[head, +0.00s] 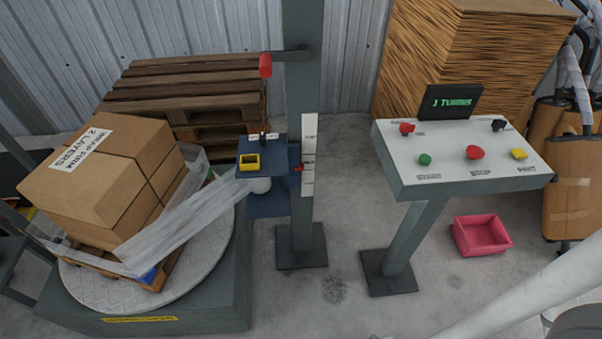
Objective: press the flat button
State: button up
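A control panel (448,166) with a pale sloped top stands on a grey post at the right. Its front row has a small green round button (425,160), a larger domed red button (474,153) and a low, flat-looking yellow button (519,154). Labels are printed in front of them; the left one reads START and the middle one STOP, while the right one is too small to read. Behind are a red knob (406,128) and a black knob (498,125). A pale link of my arm crosses the lower right corner; my gripper is not in view.
A dark display (451,102) with green text stands on the panel's back edge. A pink bin (481,235) is on the floor to the right. A turntable (200,285) with wrapped boxes and a mast (303,130) stand left. Floor in front of the panel is mostly clear.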

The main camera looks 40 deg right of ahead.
aim_at(424, 159)
jog(key=z, duration=1.45)
jog(key=i+l+u, duration=0.1)
jog(key=l, duration=0.2)
jog(key=i+l+u, duration=0.1)
jog(key=l, duration=0.25)
jog(key=i+l+u, duration=0.1)
jog(key=l, duration=0.25)
